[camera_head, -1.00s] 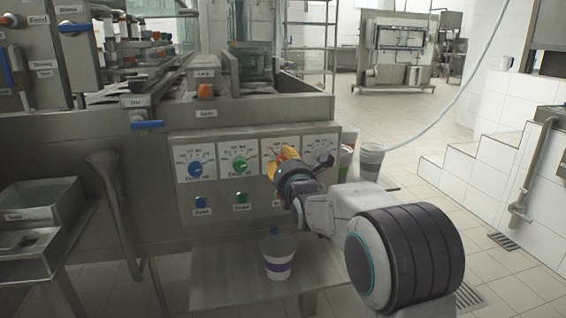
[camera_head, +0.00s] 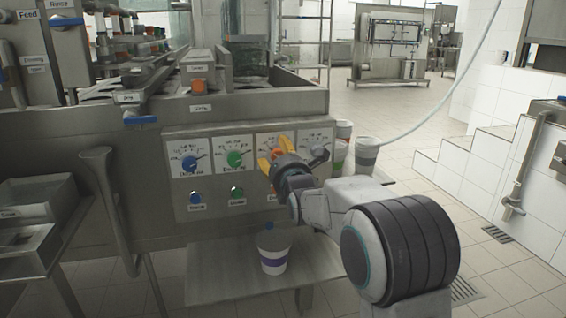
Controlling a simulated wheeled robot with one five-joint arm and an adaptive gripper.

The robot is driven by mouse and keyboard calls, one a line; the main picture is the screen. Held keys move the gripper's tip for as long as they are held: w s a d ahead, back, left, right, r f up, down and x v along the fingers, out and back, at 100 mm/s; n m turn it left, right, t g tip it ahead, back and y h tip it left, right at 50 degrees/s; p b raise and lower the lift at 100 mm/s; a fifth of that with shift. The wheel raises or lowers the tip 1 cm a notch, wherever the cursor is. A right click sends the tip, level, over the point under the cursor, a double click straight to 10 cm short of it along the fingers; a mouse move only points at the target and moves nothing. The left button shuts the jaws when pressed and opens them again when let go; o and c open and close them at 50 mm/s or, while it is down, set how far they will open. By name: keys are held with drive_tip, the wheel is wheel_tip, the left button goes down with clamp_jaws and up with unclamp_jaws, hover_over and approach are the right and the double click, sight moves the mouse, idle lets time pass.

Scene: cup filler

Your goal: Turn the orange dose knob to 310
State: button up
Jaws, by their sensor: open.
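The orange dose knob (camera_head: 277,153) is on the third white dial plate of the control panel, partly hidden by my gripper. My gripper (camera_head: 275,152) has yellow-orange fingers spread apart around the knob's spot, one to the left and one above right. Whether the fingers touch the knob cannot be told. The scale and pointer of this dial are mostly covered, so its setting cannot be read.
A blue knob (camera_head: 190,163) and a green knob (camera_head: 235,159) sit left of it, a grey knob (camera_head: 319,154) close on the right. Below are a blue button (camera_head: 195,197) and a green button (camera_head: 237,193). A white cup with a purple band (camera_head: 273,252) stands on the shelf (camera_head: 215,278).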

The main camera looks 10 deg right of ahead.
drive_tip(key=s, duration=1.2)
